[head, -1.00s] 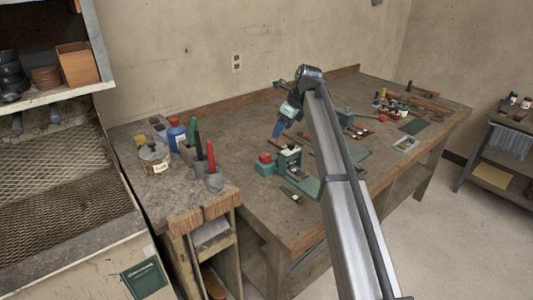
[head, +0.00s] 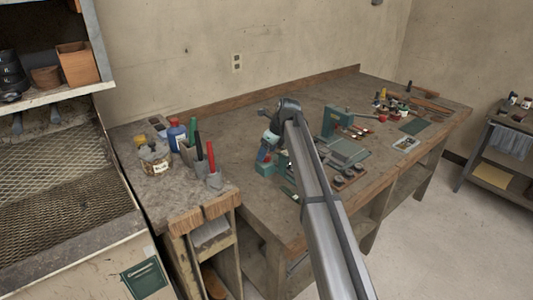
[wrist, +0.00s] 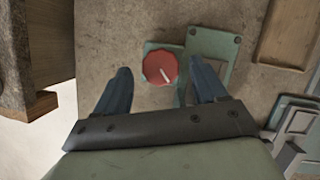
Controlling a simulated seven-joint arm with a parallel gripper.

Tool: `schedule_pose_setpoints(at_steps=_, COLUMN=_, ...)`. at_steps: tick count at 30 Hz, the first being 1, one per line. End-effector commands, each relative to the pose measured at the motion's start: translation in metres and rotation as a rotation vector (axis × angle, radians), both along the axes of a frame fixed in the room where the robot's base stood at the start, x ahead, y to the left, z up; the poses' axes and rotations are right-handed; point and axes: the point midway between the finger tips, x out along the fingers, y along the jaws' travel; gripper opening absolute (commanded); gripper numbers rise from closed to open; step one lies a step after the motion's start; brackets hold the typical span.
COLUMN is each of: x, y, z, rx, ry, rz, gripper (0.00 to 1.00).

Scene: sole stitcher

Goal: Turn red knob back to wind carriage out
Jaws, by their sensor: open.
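The red knob (wrist: 160,68) is round, with a white pointer line slanting toward lower right, and sits on a green base (wrist: 150,47). My gripper (wrist: 160,65) is open, with one blue-grey finger on each side of the knob in the wrist view. Gaps show between fingers and knob; I cannot tell the height of the fingertips above it. In the head view my gripper (head: 263,157) hangs over the green knob box (head: 264,169), and the knob is hidden behind it. A green plate (wrist: 228,45) with screws adjoins the base on the right. I cannot make out the carriage.
A green press-like tool (head: 335,121) and a green flat device (head: 348,152) stand to the right on the workbench (head: 240,122). A blue bottle (head: 177,134) and red-handled tool (head: 211,157) stand at left. The bench behind my gripper is clear.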

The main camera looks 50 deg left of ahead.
Motion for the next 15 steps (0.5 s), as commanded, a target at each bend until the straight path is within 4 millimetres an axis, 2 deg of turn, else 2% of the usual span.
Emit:
schedule_pose_setpoints(at_steps=6, x=-0.0013, y=0.0047, z=-0.0120, rx=0.000, ry=-0.001, rz=0.000, gripper=0.71)
schedule_pose_setpoints(at_steps=15, x=-0.0014, y=0.0051, z=-0.0132, rx=0.000, ry=-0.001, rz=0.000, gripper=0.71)
